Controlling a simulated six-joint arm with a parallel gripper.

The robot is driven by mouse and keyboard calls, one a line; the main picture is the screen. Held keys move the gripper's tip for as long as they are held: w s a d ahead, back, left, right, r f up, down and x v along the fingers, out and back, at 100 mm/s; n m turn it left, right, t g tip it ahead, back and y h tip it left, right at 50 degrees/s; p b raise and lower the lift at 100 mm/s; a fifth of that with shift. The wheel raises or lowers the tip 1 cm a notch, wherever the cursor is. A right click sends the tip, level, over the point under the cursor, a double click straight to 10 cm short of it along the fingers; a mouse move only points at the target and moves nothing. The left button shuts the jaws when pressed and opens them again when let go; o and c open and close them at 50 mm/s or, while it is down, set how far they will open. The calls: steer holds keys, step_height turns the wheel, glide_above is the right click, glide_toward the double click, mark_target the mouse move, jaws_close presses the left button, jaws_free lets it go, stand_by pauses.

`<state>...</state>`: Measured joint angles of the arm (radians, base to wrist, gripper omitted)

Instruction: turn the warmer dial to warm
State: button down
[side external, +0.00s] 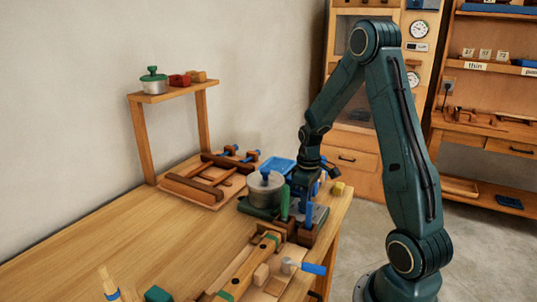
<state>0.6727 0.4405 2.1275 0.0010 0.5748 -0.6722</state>
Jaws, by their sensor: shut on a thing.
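My gripper (301,211) points down just right of the pot, low by the base. It is shut on what appears to be the warmer dial, but the fingers and the arm's end hide it. I cannot read the dial's setting or any marks. A green upright piece (284,203) stands in front of the gripper, partly covering it.
A blue tray (277,164) lies behind the pot. A board with wooden bars (208,182) is at left. A long wooden fixture (245,268) with green bands and a blue handle (314,268) lies in front. A raised shelf (172,93) stands at back left. The left tabletop is clear.

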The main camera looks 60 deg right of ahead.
steer(key=shift+m, duration=0.5)
steer(key=m, duration=1.9)
steer(key=shift+m, duration=0.4)
steer(key=m, duration=0.7)
steer(key=shift+d, duration=0.1)
steer(key=c, duration=1.4)
jaws_free()
steer(key=shift+c, duration=0.2)
